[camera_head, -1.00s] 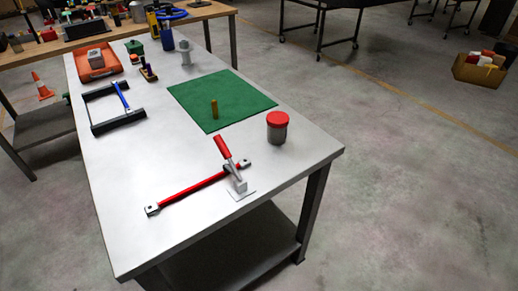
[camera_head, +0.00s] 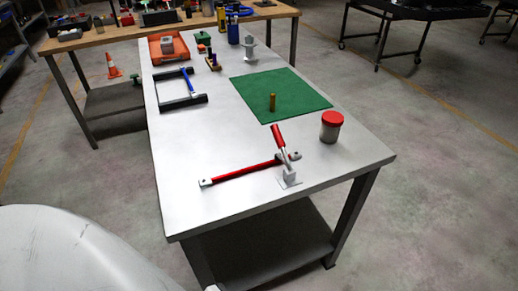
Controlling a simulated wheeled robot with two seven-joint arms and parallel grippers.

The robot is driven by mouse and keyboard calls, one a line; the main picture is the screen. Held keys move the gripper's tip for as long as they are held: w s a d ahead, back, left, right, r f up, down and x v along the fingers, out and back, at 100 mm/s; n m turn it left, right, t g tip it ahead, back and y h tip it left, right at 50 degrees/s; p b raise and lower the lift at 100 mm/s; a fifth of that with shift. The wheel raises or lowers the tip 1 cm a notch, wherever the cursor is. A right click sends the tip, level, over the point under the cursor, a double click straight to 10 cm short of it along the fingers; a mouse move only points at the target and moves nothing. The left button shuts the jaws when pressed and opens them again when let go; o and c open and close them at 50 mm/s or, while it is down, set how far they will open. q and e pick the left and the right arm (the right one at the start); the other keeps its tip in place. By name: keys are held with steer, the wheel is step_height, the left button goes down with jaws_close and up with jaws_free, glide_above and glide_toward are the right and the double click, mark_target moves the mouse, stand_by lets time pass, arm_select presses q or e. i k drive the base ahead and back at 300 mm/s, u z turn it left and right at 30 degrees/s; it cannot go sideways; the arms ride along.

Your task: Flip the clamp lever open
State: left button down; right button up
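The toggle clamp stands near the front edge of the grey metal table (camera_head: 240,205). Its lever (camera_head: 278,137) has a red grip and stands up, leaning slightly left, above a grey metal base plate (camera_head: 289,183). A red bar (camera_head: 245,172) with grey end pieces lies on the table, its right end behind the clamp. Neither gripper can be made out. A large pale rounded part of my own body fills the lower left corner.
A red-lidded jar (camera_head: 331,127) stands right of the clamp. A green mat (camera_head: 295,88) with a small brass peg (camera_head: 272,102) lies behind. A black frame with a blue handle (camera_head: 187,82) and an orange tray (camera_head: 157,50) are farther back. The table's front left is bare.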

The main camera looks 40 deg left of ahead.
mark_target(281, 144)
steer(key=k, duration=0.45)
steer(key=u, duration=0.8)
steer(key=i, duration=0.5)
steer(key=u, duration=0.05)
